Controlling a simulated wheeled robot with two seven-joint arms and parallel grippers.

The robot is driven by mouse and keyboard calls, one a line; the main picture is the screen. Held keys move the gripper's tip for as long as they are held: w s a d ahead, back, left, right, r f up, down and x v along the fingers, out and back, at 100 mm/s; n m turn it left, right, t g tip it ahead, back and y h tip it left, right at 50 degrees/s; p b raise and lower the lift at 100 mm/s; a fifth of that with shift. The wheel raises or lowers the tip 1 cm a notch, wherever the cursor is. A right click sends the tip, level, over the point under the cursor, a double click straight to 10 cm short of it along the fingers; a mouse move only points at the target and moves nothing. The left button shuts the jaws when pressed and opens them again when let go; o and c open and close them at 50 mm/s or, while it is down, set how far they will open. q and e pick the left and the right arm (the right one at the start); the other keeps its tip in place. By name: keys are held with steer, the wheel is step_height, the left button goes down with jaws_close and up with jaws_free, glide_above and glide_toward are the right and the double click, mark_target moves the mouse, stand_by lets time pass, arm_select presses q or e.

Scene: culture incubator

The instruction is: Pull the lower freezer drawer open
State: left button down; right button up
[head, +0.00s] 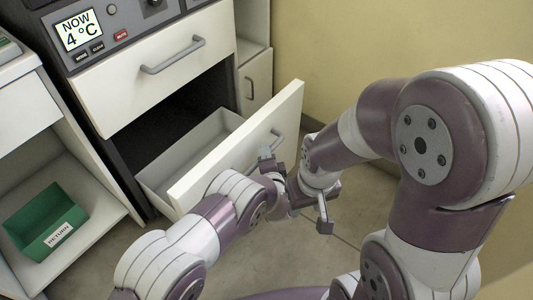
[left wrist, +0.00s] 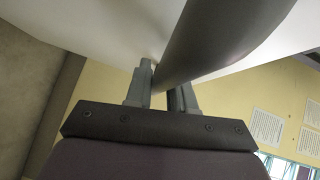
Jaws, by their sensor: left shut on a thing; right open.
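The lower freezer drawer (head: 245,150) stands well out from the dark cabinet, and its grey inner tray (head: 190,150) shows behind the white front panel. My left gripper (head: 267,160) is shut on the grey drawer handle (head: 277,143) at the front panel. In the left wrist view the handle (left wrist: 220,38) runs between the two fingers of the left gripper (left wrist: 165,90), against the white panel. My right gripper (head: 322,212) is open and empty, just right of the left one, apart from the drawer.
The upper drawer (head: 150,85) is closed, with its own handle (head: 173,55), below a panel whose display (head: 78,30) reads NOW 4 °C. A green RETURN bin (head: 45,222) sits on a shelf at the left. A yellow wall (head: 330,50) stands behind; bare floor (head: 275,250) shows in front.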

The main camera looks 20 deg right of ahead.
arm_select(q)
steer(key=c, duration=1.1)
jaws_free()
steer(key=shift+s+r+p, duration=0.15)
steer(key=shift+s+p, duration=0.15)
steer(key=s+p, duration=0.1)
steer(key=s, duration=0.3)
steer(key=s+a+r+p, duration=0.1)
steer(key=s+p, duration=0.1)
steer(key=s, duration=0.2)
steer(key=s+p, duration=0.1)
steer(key=s, duration=0.3)
steer(key=shift+a+r, duration=0.2)
steer(key=shift+a, duration=0.2)
steer(key=shift+w, duration=0.1)
